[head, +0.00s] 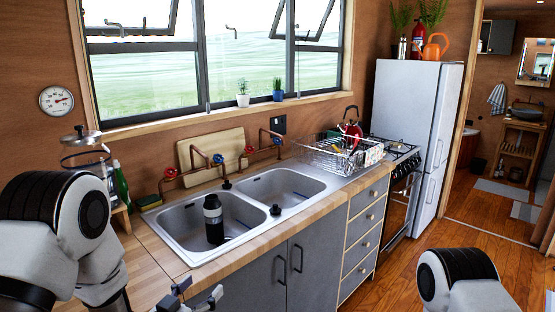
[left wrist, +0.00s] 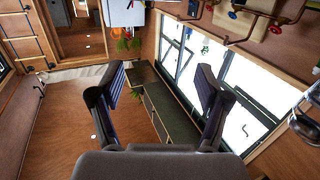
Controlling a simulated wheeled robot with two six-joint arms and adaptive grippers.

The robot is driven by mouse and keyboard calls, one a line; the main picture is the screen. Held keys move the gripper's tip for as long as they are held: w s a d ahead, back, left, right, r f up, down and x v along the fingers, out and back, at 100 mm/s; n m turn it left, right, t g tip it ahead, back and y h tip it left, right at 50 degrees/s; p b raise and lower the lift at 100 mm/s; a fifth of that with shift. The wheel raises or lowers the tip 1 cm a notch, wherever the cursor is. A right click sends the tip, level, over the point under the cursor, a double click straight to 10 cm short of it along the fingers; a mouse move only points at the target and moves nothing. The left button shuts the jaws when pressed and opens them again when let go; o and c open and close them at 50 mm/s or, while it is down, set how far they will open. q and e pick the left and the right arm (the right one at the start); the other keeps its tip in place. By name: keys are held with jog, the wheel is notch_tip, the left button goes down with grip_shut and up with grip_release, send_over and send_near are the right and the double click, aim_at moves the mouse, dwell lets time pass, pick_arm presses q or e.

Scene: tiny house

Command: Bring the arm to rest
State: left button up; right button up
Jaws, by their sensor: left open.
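My left arm comes in from the left in the head view, bent at a large white and black joint. My left gripper (head: 190,297) is at the bottom edge, in front of the counter and below the sink, and partly cut off. In the left wrist view the left gripper (left wrist: 160,95) has its two dark fingers wide apart with nothing between them.
The double sink (head: 245,208) holds a black bottle (head: 213,222) in its left basin. A dish rack (head: 335,152) stands on the counter's right part. A cutting board (head: 212,150) leans behind the taps. A fridge (head: 412,120) stands beyond the stove. The wooden floor (head: 395,268) at right is clear.

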pick_arm(q)
jog(key=s+a+f+n+g+y+b, duration=0.1)
jog(key=s+f+g+b, duration=0.15)
jog(key=s+f, duration=0.45)
jog(key=s+a+f+n+g+y+b, duration=0.1)
jog(key=s+a+f+g+y, duration=0.15)
jog(key=f, duration=0.95)
jog(key=s+a+f+n+g+y+b, duration=0.1)
jog(key=s+f+g, duration=0.3)
jog(key=f, duration=0.5)
jog(key=s+a+f+g+y, duration=0.1)
jog(key=s+a+f+g, duration=0.1)
jog(key=s, duration=0.8)
jog(key=s+a+f+n+g+y, duration=0.1)
jog(key=s+f+g, duration=0.3)
jog(key=s, duration=0.6)
jog(key=shift+s+a+f+n+g+b, duration=0.35)
jog(key=shift+a+g+b, duration=0.1)
jog(key=shift+g, duration=0.25)
pick_arm(e)
notch_tip(320, 180, down, 6)
jog(key=shift+w, duration=0.3)
jog(key=shift+a, duration=0.1)
